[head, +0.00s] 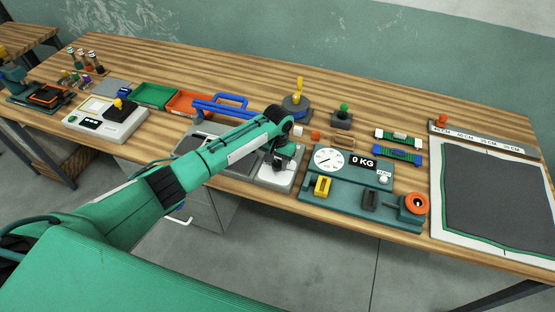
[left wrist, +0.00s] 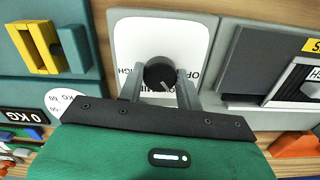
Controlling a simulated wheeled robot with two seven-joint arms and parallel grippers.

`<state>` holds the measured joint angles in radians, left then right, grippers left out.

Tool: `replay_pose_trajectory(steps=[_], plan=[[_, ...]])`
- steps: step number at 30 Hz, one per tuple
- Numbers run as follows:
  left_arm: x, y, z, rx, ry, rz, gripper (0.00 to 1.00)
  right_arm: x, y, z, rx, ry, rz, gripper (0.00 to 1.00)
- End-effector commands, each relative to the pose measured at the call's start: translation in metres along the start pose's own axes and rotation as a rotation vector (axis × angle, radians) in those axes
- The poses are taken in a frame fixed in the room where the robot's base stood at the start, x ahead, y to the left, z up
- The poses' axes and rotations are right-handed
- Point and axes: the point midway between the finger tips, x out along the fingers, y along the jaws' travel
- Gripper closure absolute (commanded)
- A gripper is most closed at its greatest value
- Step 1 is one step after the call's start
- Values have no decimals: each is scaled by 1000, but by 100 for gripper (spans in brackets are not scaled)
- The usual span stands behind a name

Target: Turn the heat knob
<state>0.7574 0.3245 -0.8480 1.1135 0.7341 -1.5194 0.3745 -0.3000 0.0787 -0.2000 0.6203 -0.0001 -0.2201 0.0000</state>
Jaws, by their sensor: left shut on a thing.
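The heat knob (left wrist: 160,73) is a round black knob with a pale pointer line, on a white dial plate (left wrist: 160,32). Its lettering shows upside down and is partly hidden by my fingers. My left gripper (left wrist: 160,88) has one finger on each side of the knob and is shut on it. In the head view my left gripper (head: 280,160) points down over the pale control box (head: 272,180), and the knob is mostly hidden by it. My right gripper is not in view.
To the right stands a teal scale (head: 345,180) reading 0 KG, with a yellow clamp (head: 321,187). A grey machine with a blue handle (head: 215,107) is close on the left. A green tray (head: 155,95) and orange tray (head: 187,103) lie farther back. The bench's front edge is near.

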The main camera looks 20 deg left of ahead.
Motion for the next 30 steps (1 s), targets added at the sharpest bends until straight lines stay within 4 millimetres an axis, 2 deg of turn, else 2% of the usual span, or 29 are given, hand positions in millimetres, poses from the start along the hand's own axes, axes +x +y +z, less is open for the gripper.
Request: replay_pose_trajectory(steps=[13, 30], plan=[[-2, 0, -1, 422, 3, 0, 88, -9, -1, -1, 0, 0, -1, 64], [-2, 0, -2, 963, 4, -2, 88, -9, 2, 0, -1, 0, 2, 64]])
